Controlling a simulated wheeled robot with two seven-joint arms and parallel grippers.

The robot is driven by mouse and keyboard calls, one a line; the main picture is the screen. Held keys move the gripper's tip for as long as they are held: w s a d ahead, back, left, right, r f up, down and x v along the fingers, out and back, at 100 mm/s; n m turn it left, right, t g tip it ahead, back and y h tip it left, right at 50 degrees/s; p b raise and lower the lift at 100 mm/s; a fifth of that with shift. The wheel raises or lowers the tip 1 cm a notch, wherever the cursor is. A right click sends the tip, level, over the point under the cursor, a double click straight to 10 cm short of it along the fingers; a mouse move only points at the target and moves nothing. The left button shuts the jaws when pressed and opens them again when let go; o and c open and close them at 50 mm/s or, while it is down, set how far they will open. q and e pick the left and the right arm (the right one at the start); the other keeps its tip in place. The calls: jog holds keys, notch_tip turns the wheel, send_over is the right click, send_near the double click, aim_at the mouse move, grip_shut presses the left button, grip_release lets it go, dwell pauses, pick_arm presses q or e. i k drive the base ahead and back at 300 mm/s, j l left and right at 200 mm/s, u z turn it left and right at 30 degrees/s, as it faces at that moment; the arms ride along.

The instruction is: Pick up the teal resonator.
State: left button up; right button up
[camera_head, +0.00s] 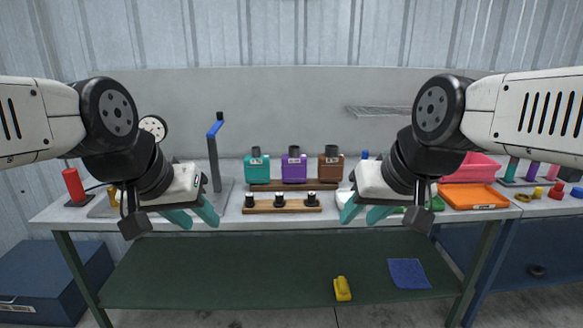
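A teal box-shaped part (257,168) with a dark neck and a light label stands upright at the left of a row on a wooden board. A teal cylinder (512,168) stands upright on a rack at the far right; I cannot tell from looks alone which teal part is called the resonator. My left gripper (194,216) is open and empty over the table's front left, left of the teal box. My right gripper (363,215) is open and empty at the front, right of the board. Neither gripper touches a teal part.
Purple (294,168) and brown (331,168) boxes share the board. A lower wooden strip (300,207) with several dark pegs lies in front. A blue-handled post (213,155), red cylinder (74,185), pink bin (475,167) and orange tray (490,196) stand around. A yellow object (342,288) is on the lower shelf.

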aim_at(256, 166)
jog(key=i+l, duration=0.15)
jog(key=i, duration=0.35)
jog(key=i+l, duration=0.15)
jog(key=i, duration=0.35)
jog(key=i+l, duration=0.15)
jog(key=i, duration=0.3)
jog(key=u, duration=0.05)
